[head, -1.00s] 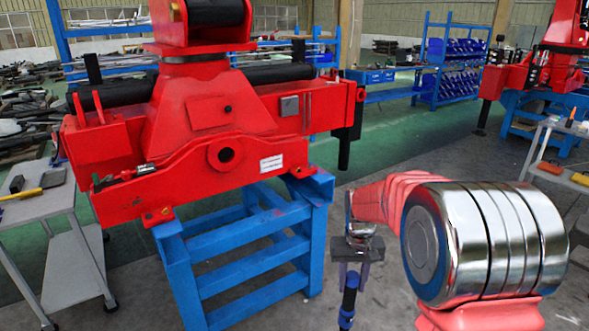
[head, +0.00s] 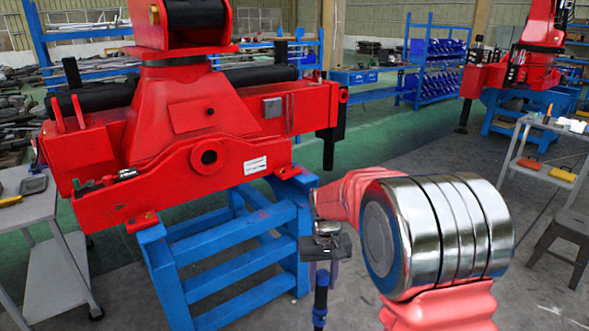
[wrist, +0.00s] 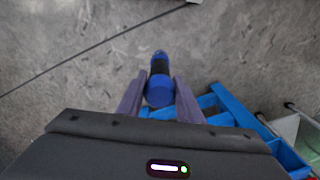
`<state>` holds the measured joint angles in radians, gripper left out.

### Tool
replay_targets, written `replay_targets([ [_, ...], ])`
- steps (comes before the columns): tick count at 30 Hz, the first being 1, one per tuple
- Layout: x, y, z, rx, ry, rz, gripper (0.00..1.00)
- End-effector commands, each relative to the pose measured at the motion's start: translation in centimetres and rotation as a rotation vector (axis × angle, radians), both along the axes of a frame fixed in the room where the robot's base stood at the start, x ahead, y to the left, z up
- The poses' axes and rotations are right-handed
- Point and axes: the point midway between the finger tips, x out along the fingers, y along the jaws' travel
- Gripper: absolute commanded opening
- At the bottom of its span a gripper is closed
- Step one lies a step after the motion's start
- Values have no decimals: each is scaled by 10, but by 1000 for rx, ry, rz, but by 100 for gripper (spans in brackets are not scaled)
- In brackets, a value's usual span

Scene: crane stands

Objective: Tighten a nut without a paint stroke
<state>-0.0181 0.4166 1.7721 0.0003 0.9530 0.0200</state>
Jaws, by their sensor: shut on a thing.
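My gripper (head: 322,272) hangs pointing down at the lower middle of the head view, right of the blue stand. It is shut on a blue tool with a black band (head: 320,300), held upright above the floor. In the wrist view the blue tool (wrist: 160,80) sits between the two fingers, its far end pointing away. The red crane (head: 210,157) rests on the blue stand (head: 222,277) at the left. No nut or paint stroke can be made out at this distance.
A grey cart (head: 27,207) stands at the left edge. Another cart (head: 548,172) and a dark stool (head: 570,230) stand at the right. A second red crane (head: 503,78) and blue shelves with bins (head: 440,72) are behind. Green and grey floor lies open between.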

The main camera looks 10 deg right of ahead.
Motion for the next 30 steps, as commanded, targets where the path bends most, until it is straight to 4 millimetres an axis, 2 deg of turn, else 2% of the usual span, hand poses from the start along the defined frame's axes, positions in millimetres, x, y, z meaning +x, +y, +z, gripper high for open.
replay_targets([
  [15, 1, 0, 1, 0, -3, 0, 0],
  [20, 0, 0, -5, 0, -2, 0, 0],
  [26, -6, -3, -39, 0, 2, 0, 0],
  [30, -14, -5, -76, 0, 4, 0, 0],
])
